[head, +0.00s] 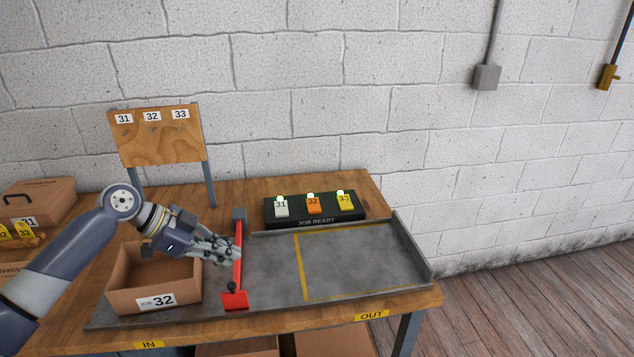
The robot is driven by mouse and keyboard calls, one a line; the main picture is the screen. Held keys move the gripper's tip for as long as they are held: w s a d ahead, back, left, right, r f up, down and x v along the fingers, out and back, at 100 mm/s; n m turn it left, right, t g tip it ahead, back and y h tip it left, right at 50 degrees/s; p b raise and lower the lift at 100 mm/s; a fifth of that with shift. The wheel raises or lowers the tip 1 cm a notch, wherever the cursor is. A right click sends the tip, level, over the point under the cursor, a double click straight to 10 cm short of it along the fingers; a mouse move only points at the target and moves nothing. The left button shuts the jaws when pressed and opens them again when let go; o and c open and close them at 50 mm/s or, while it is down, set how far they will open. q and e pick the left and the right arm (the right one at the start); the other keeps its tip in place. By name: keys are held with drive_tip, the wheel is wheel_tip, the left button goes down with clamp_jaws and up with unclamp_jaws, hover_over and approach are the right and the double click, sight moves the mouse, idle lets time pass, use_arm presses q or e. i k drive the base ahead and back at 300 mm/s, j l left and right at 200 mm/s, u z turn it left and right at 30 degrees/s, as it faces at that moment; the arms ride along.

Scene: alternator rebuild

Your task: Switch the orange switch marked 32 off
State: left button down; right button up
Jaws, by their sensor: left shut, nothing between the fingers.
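The orange switch marked 32 (314,205) sits in the middle of the black JOB READY panel (317,222) at the back of the bench. A white switch marked 31 (281,209) is to its left and a yellow one marked 33 (345,202) to its right. A small green-white light glows above each switch. My left gripper (235,254) is shut and empty, in front and left of the panel, by the red bar. It is apart from the orange switch. My right gripper is not in view.
An open cardboard box labelled JOB 32 (125,301) stands under my left arm. A red bar (238,270) crosses the grey metal tray (270,276). The tray's right part, with yellow lines, is clear. A wooden board (158,143) with number tags stands behind.

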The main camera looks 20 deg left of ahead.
sight(313, 203)
drive_tip(key=i, duration=1.3)
